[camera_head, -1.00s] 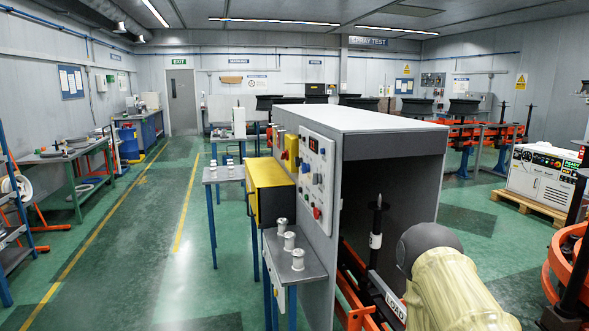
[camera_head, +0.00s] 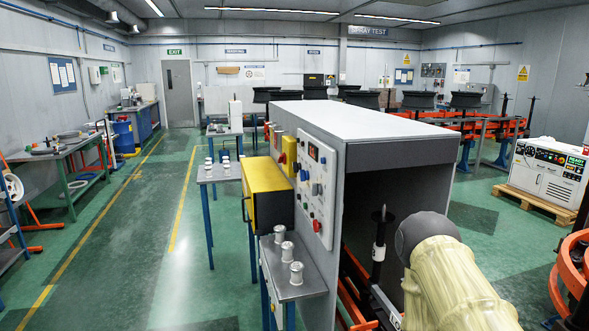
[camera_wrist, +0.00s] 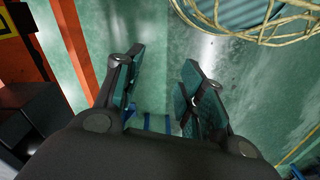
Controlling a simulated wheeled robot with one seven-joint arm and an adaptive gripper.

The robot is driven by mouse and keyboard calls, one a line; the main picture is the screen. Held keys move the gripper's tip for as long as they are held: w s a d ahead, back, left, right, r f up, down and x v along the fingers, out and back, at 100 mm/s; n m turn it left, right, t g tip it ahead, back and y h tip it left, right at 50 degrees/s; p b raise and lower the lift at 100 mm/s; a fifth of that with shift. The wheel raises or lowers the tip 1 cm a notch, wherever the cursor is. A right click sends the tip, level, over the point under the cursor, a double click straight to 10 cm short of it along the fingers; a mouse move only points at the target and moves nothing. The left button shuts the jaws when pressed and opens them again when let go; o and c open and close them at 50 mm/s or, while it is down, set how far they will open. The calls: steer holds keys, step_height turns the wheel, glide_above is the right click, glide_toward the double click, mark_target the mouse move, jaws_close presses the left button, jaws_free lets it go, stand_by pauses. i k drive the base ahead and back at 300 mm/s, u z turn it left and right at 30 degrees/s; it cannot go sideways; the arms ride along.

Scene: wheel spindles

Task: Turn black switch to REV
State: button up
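A grey cabinet (camera_head: 356,123) stands in the middle of the head view. Its light control panel (camera_head: 318,172) faces left and carries small displays, red buttons and several dark or bluish knobs. I cannot tell which of them is the black switch, and the REV label is too small to read. My arm shows at the lower right of the head view, in front of the cabinet's open side; my gripper is not visible there. In the wrist view my gripper (camera_wrist: 158,92) is open and empty, its two fingers apart over green floor, away from the panel.
A yellow box (camera_head: 268,190) is fixed beside the panel. A small table (camera_head: 305,285) with white spools (camera_head: 296,273) stands below the panel, and another spool table (camera_head: 214,174) stands further back. A white machine (camera_head: 545,175) sits on a pallet at right.

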mark_target(296, 167)
steer(key=z, duration=0.05)
steer(key=k, duration=0.35)
steer(key=u, duration=1.15)
steer(key=i, duration=1.15)
steer(key=u, duration=0.45)
steer(key=i, duration=1.45)
steer(key=z, duration=1.25)
steer(key=i, duration=0.6)
steer(key=z, duration=0.55)
